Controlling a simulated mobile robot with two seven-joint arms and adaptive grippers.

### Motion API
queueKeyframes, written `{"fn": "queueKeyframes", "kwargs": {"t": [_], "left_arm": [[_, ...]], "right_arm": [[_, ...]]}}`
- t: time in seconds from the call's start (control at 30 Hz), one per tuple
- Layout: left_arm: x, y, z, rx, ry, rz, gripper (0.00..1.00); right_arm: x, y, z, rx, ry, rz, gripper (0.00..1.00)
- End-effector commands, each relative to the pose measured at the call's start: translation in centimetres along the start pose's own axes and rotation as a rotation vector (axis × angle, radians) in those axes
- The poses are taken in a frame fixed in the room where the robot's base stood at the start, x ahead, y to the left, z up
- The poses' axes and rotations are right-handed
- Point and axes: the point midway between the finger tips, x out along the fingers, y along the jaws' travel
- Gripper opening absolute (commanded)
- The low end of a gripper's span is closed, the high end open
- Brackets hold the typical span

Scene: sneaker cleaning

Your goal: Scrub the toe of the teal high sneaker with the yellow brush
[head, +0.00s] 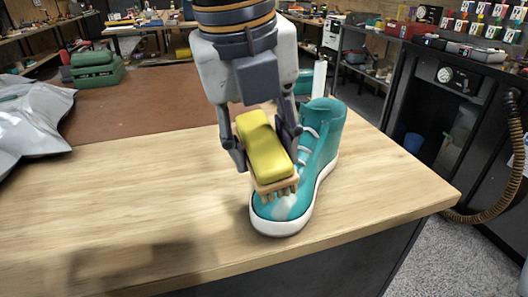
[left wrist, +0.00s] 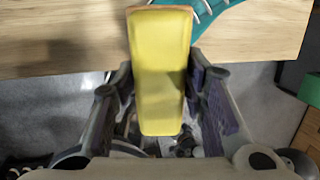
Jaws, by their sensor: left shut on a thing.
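The teal high sneaker (head: 322,140) stands upright on the wooden table, its toe towards the front edge. A pale smudge shows on its toe. My left gripper (head: 265,148) is shut on the yellow brush (head: 262,148), gripping it by its sides. The brush is tilted, and its bristles are at the top of the toe; whether they press on it I cannot tell. In the left wrist view the yellow brush (left wrist: 160,70) sits between the fingers, and part of the teal sneaker (left wrist: 225,12) shows at the top. My right gripper is not in view.
The wooden table (head: 130,190) is clear left of the sneaker, and its front and right edges are close to it. A grey plastic bag (head: 30,115) lies at the far left.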

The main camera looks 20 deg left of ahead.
Motion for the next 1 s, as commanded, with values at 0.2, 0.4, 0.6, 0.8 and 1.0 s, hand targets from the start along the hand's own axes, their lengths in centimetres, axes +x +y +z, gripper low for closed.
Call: {"fn": "queueKeyframes", "kwargs": {"t": [0.2,0.4,0.6,0.8,1.0], "left_arm": [[-1.2,0.0,0.0,0.002,0.001,-0.001,0.17],[-1.1,0.0,-0.1,0.002,0.001,-0.001,0.17],[-0.9,0.0,-0.1,0.002,0.001,0.0,0.17],[1.3,0.1,-0.1,0.003,0.002,0.002,0.17],[4.1,0.0,-0.1,0.002,0.003,0.0,0.17]], "right_arm": [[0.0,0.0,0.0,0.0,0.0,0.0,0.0],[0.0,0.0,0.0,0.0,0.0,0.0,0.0],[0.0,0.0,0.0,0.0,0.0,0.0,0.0],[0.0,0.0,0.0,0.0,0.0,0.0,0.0],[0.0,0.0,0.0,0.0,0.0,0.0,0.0]]}}
